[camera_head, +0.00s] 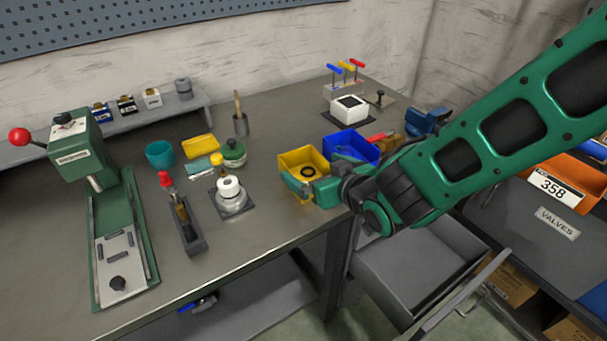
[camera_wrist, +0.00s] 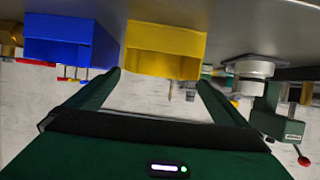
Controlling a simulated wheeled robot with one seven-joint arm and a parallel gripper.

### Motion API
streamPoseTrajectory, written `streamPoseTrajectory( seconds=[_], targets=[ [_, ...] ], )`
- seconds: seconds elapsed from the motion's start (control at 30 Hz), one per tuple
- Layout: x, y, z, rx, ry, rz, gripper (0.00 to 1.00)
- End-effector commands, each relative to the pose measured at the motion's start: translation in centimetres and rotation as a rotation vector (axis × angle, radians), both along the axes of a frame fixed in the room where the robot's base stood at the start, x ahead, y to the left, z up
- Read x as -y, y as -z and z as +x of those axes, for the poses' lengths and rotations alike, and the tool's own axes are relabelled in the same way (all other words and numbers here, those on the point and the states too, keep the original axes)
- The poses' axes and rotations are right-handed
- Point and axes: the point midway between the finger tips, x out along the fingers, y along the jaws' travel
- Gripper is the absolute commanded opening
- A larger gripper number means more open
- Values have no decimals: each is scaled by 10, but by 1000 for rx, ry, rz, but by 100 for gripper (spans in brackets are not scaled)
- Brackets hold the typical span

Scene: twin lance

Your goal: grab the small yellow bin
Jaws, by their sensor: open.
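The small yellow bin (camera_head: 288,161) stands at the table's front edge in the head view, with a dark ring inside it. The yellow bin (camera_wrist: 165,50) also shows at the top middle of the wrist view, which is upside down. My gripper (camera_head: 316,180) is at the bin's near side and hides part of its front. In the wrist view my gripper (camera_wrist: 160,80) is open, its two green fingers apart, with the bin ahead and roughly lined up with the gap. I cannot tell whether the fingers touch the bin.
A blue bin (camera_head: 350,143) stands close beside the yellow one, to its right in the head view. A white-topped round device (camera_head: 230,189) stands to the left. An open grey drawer (camera_head: 405,275) juts out below the table edge. Orange bins stand at the right.

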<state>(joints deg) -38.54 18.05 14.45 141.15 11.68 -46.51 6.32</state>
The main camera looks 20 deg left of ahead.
Motion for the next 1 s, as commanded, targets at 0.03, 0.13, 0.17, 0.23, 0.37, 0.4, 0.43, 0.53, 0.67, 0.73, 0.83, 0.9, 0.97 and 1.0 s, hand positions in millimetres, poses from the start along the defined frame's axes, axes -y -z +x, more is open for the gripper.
streamPoseTrajectory(
  seconds=[0.03,0.13,0.17,0.23,0.37,0.4,0.43,0.53,0.67,0.73,0.83,0.9,0.97,1.0],
  targets=[
    [-1,1,2,0,2,0,100],
    [-6,4,9,-2,2,1,100],
    [-9,6,12,-2,3,1,100],
    [-15,9,20,-2,3,1,100],
    [-26,15,31,-3,0,1,100],
    [-29,16,33,-2,1,1,100],
    [-30,17,35,-2,1,1,100],
    [-32,18,38,-1,2,1,100],
    [-32,18,38,-1,2,1,100],
    [-32,18,38,0,1,0,100],
    [-32,18,37,-1,0,1,76],
    [-32,18,37,-1,0,1,59],
    [-32,18,37,-1,0,1,54],
    [-33,18,37,-1,0,1,54]
  ],
)
